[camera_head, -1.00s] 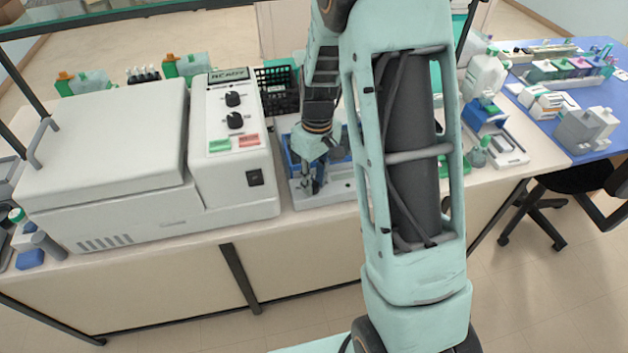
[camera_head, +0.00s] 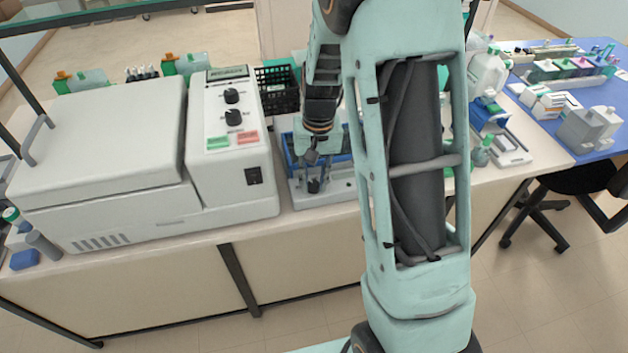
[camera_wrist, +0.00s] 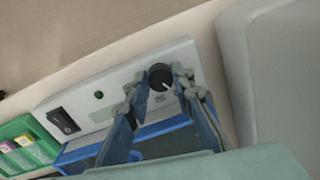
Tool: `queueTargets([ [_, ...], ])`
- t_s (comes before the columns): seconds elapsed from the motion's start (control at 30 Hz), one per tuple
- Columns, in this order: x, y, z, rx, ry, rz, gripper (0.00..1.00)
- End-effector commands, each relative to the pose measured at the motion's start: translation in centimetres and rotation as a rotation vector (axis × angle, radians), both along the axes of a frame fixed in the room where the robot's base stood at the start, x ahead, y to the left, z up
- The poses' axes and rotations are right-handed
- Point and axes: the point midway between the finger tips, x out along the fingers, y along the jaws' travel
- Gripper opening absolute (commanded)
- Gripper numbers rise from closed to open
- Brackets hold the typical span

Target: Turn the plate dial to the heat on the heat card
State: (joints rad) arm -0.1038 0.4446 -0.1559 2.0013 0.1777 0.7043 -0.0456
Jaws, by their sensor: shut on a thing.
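The plate dial (camera_wrist: 159,75) is a black round knob with a white pointer line on the grey front panel of the plate unit (camera_wrist: 105,85). My gripper (camera_wrist: 160,82) has one finger on each side of the knob and is shut on it. In the head view the dark dial (camera_head: 313,187) shows at the front of the plate unit (camera_head: 340,190), with my gripper (camera_head: 312,170) just above it. The scale around the dial is too small to read. I cannot make out the heat card.
A black rocker switch (camera_wrist: 63,121) and a green lamp (camera_wrist: 98,95) are on the same panel. A large white centrifuge-like machine (camera_head: 100,140) stands close on the left. A black basket (camera_head: 277,90) is behind. Green slide boxes (camera_wrist: 28,145) sit beside the unit.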

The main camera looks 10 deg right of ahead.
Motion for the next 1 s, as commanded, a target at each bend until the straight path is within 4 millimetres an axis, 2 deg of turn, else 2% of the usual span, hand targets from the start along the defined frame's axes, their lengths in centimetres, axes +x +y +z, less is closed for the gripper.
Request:
queueTargets([
  [0.3,0.06,0.0,0.07,0.0,-0.002,-0.074,0.0],
  [0.7,0.08,-0.01,0.09,0.0,-0.002,-0.079,0.0],
  [0.73,0.08,-0.01,0.09,0.0,-0.002,-0.079,0.25],
  [0.87,0.06,-0.01,0.07,0.0,-0.002,-0.079,0.4],
  [1.0,0.03,-0.01,0.04,0.0,-0.001,-0.078,0.4],
])
